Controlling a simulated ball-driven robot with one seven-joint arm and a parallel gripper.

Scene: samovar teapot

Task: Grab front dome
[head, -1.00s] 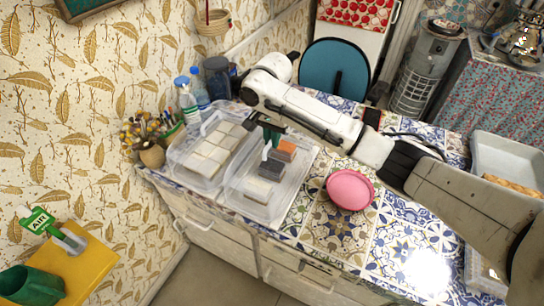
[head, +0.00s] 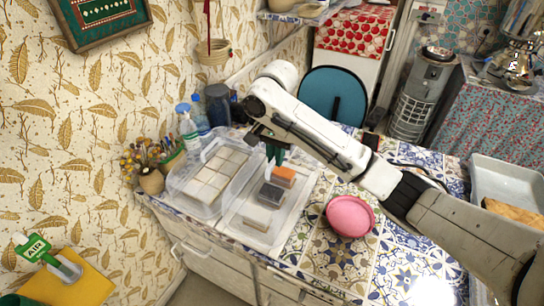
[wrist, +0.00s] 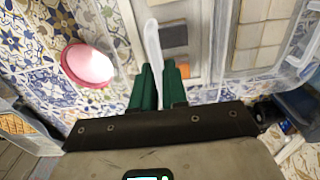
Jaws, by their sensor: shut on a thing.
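The front dome is a clear plastic cover over the nearer tray in the head view (head: 238,204). Through it I see an orange block (head: 284,174), a dark grey block (head: 271,194) and a beige block (head: 257,221). My gripper (head: 274,157) is above this tray, pointing down. In the wrist view, my gripper's green fingers (wrist: 158,70) are shut on the dome's pale translucent handle (wrist: 153,42). The clear walls are faint, so I cannot tell whether the dome rests on the tray or is raised.
A second clear dome (head: 188,193) covers pale blocks on the left.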

